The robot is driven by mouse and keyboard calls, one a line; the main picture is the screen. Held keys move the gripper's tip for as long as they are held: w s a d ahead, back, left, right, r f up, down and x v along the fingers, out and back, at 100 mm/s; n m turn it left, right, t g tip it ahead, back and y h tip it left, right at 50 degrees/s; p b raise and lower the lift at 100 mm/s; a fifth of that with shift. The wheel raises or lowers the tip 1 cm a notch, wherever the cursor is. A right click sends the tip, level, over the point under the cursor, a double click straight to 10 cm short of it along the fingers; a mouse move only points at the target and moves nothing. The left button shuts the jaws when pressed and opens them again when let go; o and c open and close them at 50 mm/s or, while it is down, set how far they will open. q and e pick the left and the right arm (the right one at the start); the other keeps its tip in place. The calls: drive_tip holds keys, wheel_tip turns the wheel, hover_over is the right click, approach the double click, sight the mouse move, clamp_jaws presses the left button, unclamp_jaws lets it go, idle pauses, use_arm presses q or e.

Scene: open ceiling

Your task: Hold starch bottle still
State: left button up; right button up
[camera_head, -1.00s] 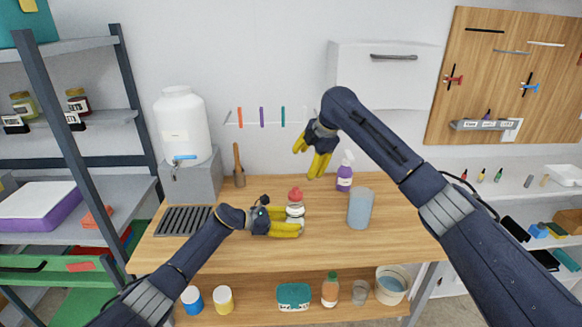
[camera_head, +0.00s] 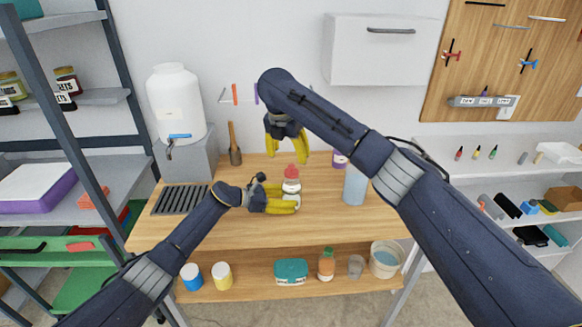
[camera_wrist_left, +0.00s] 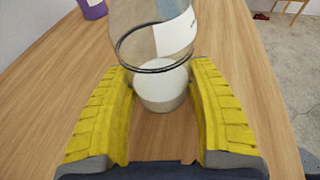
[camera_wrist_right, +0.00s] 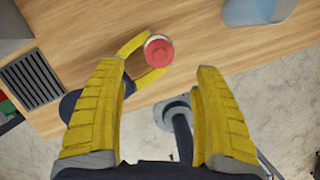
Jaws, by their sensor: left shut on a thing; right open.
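The starch bottle (camera_head: 291,187) stands upright on the wooden table, with a red cap and a pale body. My left gripper (camera_head: 297,203) is shut on its lower part from the left. In the left wrist view the bottle's whitish base (camera_wrist_left: 160,92) sits between the yellow fingers; its cap is out of that view. My right gripper (camera_head: 289,158) is open and empty, pointing down above the cap. In the right wrist view the red cap (camera_wrist_right: 159,52) lies just beyond and between the open fingertips, apart from them.
A bluish clear container (camera_head: 355,186) stands right of the bottle. A purple spray bottle (camera_head: 339,160) is behind, partly hidden by my right arm. A dark grate (camera_head: 180,199) lies at the table's left, near a white dispenser (camera_head: 178,105).

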sight(291, 166)
drive_tip(key=shift+x, duration=3.9)
drive_tip(key=c, duration=1.3)
